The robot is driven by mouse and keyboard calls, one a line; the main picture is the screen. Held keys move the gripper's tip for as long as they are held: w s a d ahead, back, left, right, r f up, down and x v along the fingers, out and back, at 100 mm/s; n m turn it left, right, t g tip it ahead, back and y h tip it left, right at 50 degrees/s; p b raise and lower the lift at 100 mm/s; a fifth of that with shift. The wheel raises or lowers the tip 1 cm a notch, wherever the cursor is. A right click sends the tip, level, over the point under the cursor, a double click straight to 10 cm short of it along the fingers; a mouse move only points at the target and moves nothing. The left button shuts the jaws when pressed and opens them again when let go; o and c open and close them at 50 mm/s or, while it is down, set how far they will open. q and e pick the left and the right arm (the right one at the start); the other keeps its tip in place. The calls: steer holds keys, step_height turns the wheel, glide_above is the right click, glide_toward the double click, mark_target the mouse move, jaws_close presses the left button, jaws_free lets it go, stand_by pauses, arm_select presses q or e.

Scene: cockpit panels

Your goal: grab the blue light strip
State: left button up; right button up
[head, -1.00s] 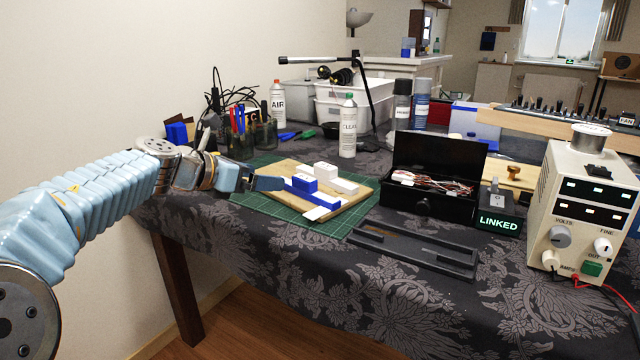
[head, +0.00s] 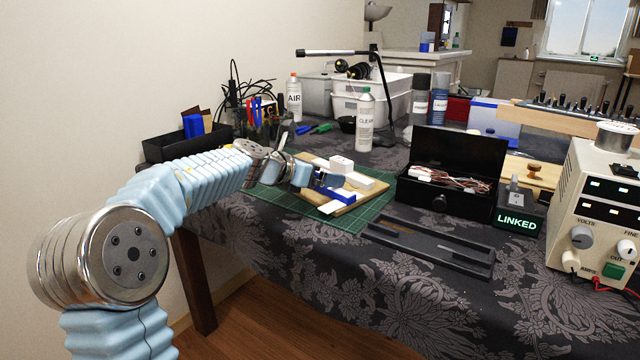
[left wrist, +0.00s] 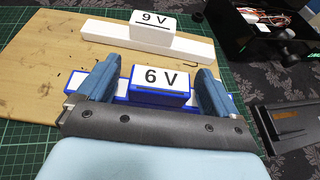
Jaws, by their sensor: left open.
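The blue light strip (head: 343,195) lies on a wooden board on the table, partly hidden by my left gripper in the head view. In the left wrist view its raised blue block with a white "6 V" top (left wrist: 158,85) stands between my fingers. My left gripper (left wrist: 156,70) is open, with one finger at each end of the block and small gaps beside it. Whether the fingers touch the strip's base I cannot tell. A white strip with a "9 V" block (left wrist: 148,35) lies just beyond it, apart from the fingers. My right gripper is not in view.
The wooden board (left wrist: 40,70) rests on a green cutting mat (head: 370,212). A black slotted tray (head: 420,245) lies to the right, before an open black box (head: 440,200) with wires. A "CLEAN" bottle (head: 365,125) stands behind the board.

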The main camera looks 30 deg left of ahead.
arm_select(q)
steer(key=c, duration=1.1)
steer(key=shift+r, duration=0.1)
